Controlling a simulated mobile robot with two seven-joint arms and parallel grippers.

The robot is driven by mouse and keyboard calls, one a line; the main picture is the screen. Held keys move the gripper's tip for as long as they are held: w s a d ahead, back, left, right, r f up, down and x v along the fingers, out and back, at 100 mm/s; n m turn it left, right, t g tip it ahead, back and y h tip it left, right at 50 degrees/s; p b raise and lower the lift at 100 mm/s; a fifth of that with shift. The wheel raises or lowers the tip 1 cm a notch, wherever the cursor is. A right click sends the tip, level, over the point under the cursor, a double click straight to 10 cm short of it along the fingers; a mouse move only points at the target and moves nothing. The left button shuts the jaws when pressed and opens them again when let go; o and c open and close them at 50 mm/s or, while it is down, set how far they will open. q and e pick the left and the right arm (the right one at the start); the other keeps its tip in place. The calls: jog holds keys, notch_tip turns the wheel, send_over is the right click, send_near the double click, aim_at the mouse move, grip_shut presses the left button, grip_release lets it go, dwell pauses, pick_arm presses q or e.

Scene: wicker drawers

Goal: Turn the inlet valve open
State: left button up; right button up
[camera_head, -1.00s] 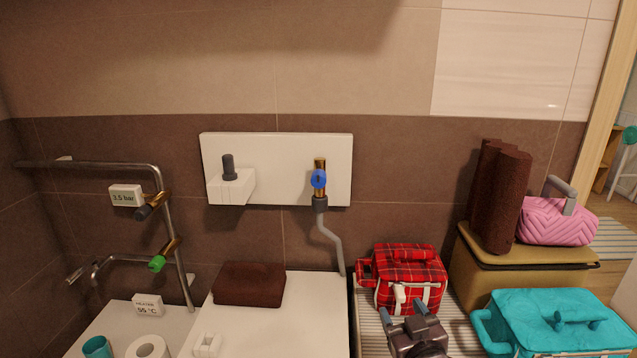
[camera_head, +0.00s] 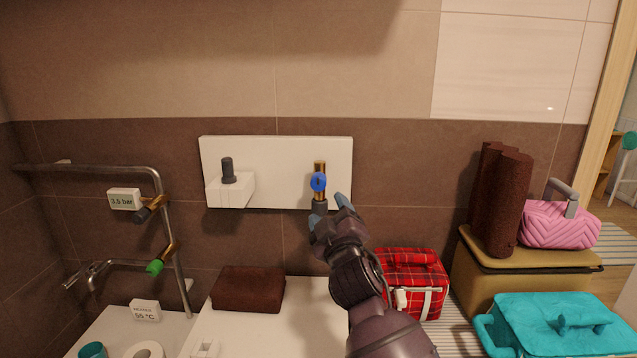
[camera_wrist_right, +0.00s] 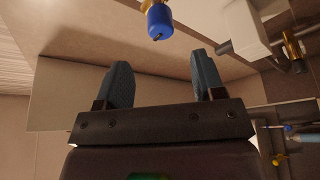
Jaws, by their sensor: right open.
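A brass valve with a blue handle (camera_head: 318,182) is on the white wall panel (camera_head: 285,190), above a grey hose. The blue handle also shows in the right wrist view (camera_wrist_right: 158,21), beyond the gap between my fingers. My right gripper (camera_head: 328,210) is open and empty, just below and in front of the blue handle, apart from it; it also shows in the right wrist view (camera_wrist_right: 160,66). Two other valves are on the metal pipe at left, one with a green handle (camera_head: 155,267) and one with a dark handle (camera_head: 143,214). My left gripper is not in view.
A pressure display (camera_head: 124,199) reads 3.5 bar. A white box with a dark knob (camera_head: 230,188) is on the panel's left. A brown towel (camera_head: 248,288) lies below. A red plaid bag (camera_head: 425,275) and a teal bag (camera_head: 550,325) stand at right.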

aim_at(319, 187)
jog(key=x, duration=0.8)
jog(key=shift+w+a, duration=0.1)
jog(key=shift+a, duration=0.05)
jog(key=shift+x, duration=1)
